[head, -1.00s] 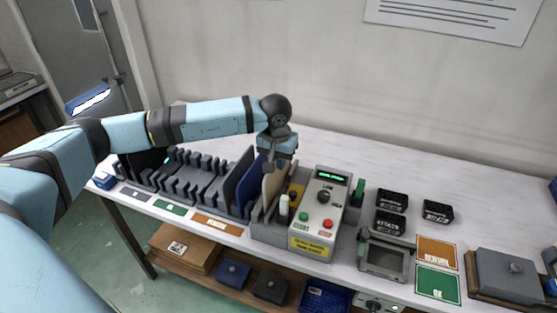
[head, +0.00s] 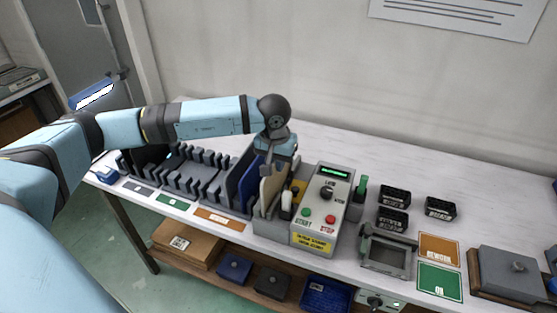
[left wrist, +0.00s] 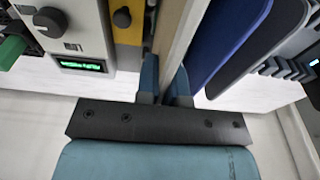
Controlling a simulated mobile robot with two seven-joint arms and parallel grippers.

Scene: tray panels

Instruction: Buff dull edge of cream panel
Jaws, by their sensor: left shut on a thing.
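The cream panel (head: 270,192) stands upright in the grey bay at the left side of the buffing machine (head: 325,208), which has a green-lit display, a knob and START and STOP buttons. My left gripper (head: 277,166) is shut on the panel's top edge from above. In the left wrist view the two blue fingers (left wrist: 167,88) pinch the thin cream panel (left wrist: 176,32) between them. The panel's lower edge is hidden inside the bay, and I cannot see its dull edge. My right gripper is not in view.
Dark blue panels (head: 243,182) stand close to the left of the cream one. A slotted grey rack (head: 190,180) is further left. A grey framed device (head: 388,252), REWORK (head: 438,249) and OK (head: 439,282) mats and small black boxes (head: 394,196) lie right. The back of the table is clear.

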